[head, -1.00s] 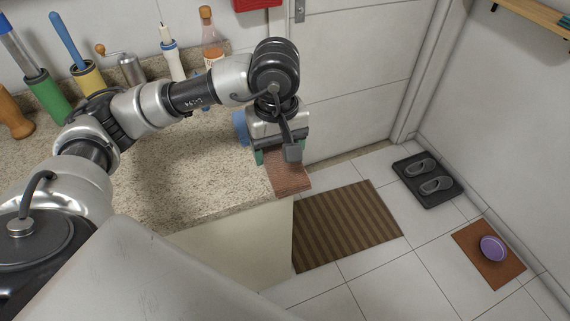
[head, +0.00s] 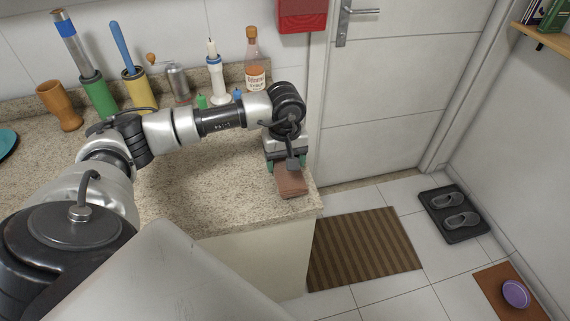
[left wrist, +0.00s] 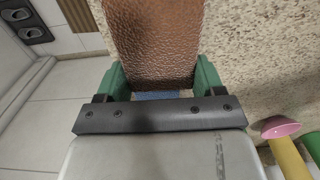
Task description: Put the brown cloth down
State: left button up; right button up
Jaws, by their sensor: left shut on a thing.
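The brown cloth (head: 291,184) is a small, reddish-brown folded piece at the right end of the speckled counter (head: 215,200), close to its front right corner. My left gripper (head: 286,165) is above the counter, shut on the cloth. In the left wrist view the cloth (left wrist: 153,40) lies between the two green fingers of the gripper (left wrist: 160,76) and reaches out past them. The counter top is beside and behind it there. I cannot tell whether the cloth touches the counter. My right gripper is not in view.
A syrup bottle (head: 255,62), a white candle holder (head: 216,80), a grinder (head: 175,82) and several other items line the counter's back. The counter's middle is mostly clear. A striped mat (head: 364,248) lies on the floor to the right, with slippers (head: 455,210) beyond.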

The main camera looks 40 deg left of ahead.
pick_arm(q)
notch_tip(320, 180, down, 2)
jog(key=shift+f, duration=0.25)
jog(key=shift+f, duration=0.2)
jog(key=o, duration=1)
jog(key=shift+r, duration=0.1)
